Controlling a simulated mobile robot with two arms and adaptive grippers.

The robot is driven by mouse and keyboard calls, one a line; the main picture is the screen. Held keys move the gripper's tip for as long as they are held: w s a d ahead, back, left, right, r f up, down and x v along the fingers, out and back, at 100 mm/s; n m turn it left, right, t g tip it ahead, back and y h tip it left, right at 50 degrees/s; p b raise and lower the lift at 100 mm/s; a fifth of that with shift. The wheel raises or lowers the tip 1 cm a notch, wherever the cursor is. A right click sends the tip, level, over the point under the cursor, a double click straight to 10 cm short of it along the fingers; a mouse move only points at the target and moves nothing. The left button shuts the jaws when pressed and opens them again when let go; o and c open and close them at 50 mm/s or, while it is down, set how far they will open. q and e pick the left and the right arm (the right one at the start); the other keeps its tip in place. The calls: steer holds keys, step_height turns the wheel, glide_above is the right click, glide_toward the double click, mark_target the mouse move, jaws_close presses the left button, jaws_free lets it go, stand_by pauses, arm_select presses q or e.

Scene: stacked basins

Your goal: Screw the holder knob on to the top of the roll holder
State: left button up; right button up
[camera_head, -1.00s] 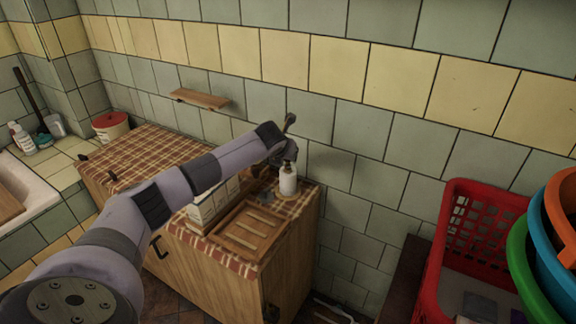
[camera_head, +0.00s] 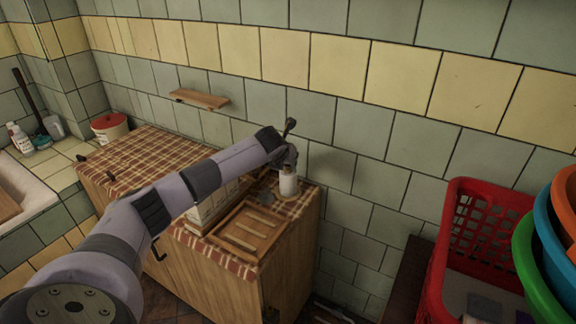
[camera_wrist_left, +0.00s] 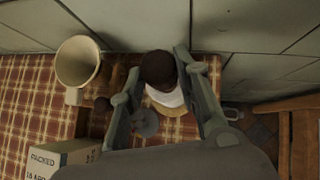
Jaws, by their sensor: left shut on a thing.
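The roll holder shows in the head view as a white roll (camera_head: 288,185) standing upright on a small wooden base, at the cabinet's far right corner by the wall. In the left wrist view, the dark brown holder knob (camera_wrist_left: 158,67) sits between my left gripper's (camera_wrist_left: 158,62) fingers, over the white roll (camera_wrist_left: 163,96) and wooden base (camera_wrist_left: 172,108). The gripper is shut on the knob. In the head view my left gripper (camera_head: 288,158) is directly above the roll. Whether the knob is seated on the holder's top cannot be told. My right gripper is not in view.
The checked cloth (camera_head: 150,155) covers the cabinet. A wooden tray (camera_head: 247,232) lies in front of the holder. A cream cup (camera_wrist_left: 79,62), a box (camera_wrist_left: 62,157) and a grey round piece (camera_wrist_left: 145,122) are close by. The tiled wall (camera_head: 345,175) is just behind.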

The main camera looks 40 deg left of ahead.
arm_select(q)
steer(key=shift+f+b, duration=0.2)
steer(key=shift+b, duration=0.1)
stand_by(0.8)
steer(key=o, duration=1.2)
steer(key=c, duration=0.4)
steer(key=shift+c, duration=0.3)
steer(key=c, duration=0.8)
steer(key=o, duration=1.3)
steer(key=shift+c, duration=0.2)
